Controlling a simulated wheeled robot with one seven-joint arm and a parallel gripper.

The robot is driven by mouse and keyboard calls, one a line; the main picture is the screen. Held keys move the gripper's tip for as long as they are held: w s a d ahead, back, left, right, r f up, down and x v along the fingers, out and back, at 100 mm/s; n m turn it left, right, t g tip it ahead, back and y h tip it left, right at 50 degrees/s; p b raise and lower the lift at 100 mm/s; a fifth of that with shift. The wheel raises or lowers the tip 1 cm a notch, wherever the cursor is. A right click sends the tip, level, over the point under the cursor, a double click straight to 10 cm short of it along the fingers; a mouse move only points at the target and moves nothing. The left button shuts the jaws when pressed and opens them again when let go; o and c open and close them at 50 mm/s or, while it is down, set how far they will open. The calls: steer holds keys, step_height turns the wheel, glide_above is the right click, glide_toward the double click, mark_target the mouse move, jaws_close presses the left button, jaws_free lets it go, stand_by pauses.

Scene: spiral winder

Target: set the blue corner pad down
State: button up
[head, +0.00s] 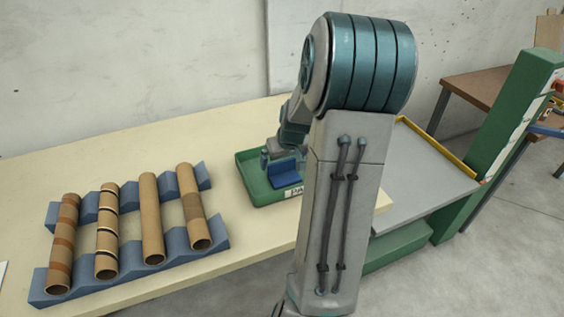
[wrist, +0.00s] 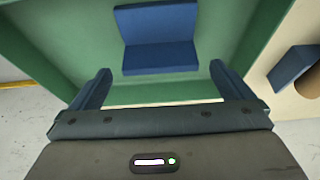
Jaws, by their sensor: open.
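The blue corner pad (head: 285,172) is an L-shaped piece that sits in the green tray (head: 248,186), which stands on the table. In the wrist view the pad (wrist: 158,40) lies on the green floor of the tray, with one face up and one face upright. My gripper (wrist: 160,80) is open, its two fingers spread to either side, with the pad beyond the fingertips and apart from them. In the head view my gripper (head: 272,157) is at the tray, small and partly hidden behind my arm.
A blue cradle rack (head: 215,246) holding several brown cardboard tubes (head: 151,218) stands left of the tray on the cream table (head: 120,147). A label is on the tray's front. A green machine (head: 513,115) with a grey bed (head: 415,178) is at the right.

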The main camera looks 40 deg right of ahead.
mark_target(287, 182)
steer(key=d+v, duration=0.1)
steer(key=v, duration=0.6)
steer(key=s+a+r+n+g, duration=0.1)
steer(key=s+a+r, duration=0.1)
steer(key=a, duration=0.6)
steer(key=s+a+r+n, duration=0.1)
steer(key=s+a+r, duration=0.1)
steer(key=a, duration=0.6)
steer(key=s+a+g+y, duration=0.1)
steer(key=s+a, duration=0.9)
steer(key=shift+s+r+n+p, duration=0.25)
steer(key=shift+s+n+p, duration=0.05)
steer(key=shift+n+p, duration=0.1)
